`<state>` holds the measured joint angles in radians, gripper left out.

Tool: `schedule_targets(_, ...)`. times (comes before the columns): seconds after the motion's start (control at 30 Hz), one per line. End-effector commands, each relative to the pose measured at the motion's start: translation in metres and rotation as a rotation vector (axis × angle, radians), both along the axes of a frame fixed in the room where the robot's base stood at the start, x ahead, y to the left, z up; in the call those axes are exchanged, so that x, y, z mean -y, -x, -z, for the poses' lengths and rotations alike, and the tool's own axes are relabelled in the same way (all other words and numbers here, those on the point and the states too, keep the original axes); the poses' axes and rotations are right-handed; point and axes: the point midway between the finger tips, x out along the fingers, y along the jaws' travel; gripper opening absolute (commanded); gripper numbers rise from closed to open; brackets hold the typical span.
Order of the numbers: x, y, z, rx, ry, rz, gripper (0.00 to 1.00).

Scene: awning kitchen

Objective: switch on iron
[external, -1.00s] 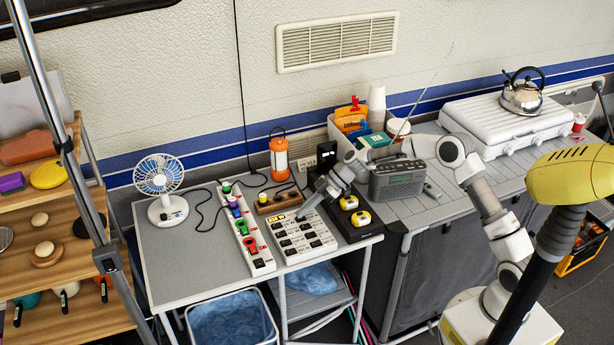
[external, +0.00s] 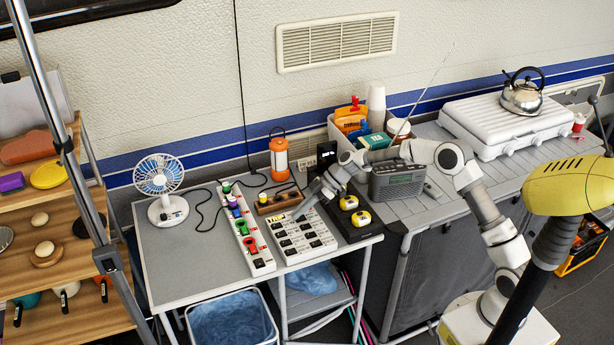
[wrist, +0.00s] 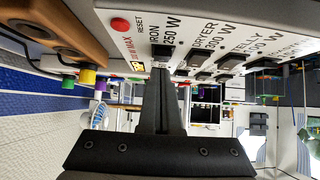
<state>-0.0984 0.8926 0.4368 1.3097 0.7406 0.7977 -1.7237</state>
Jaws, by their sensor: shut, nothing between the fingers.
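The white switch panel (external: 304,245) lies on the grey table, with rows of dark switches. Which way the iron switch is set I cannot make out.
A power strip (external: 261,262) with coloured plugs lies left of the panel, and a wooden block (external: 279,201) with sockets lies behind it.

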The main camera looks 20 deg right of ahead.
Motion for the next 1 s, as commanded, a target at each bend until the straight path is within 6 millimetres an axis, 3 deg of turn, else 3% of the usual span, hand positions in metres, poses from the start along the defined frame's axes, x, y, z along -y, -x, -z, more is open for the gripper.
schedule_targets(0.43, -0.002, -0.001, -0.008, 0.004, 0.0, 0.0, 0.0)
schedule_targets(0.63, -0.006, 0.0, -0.046, 0.006, -0.001, -0.001, 0.0)
schedule_targets(1.0, 0.044, 0.0, -0.105, 0.002, 0.0, 0.002, 0.0)
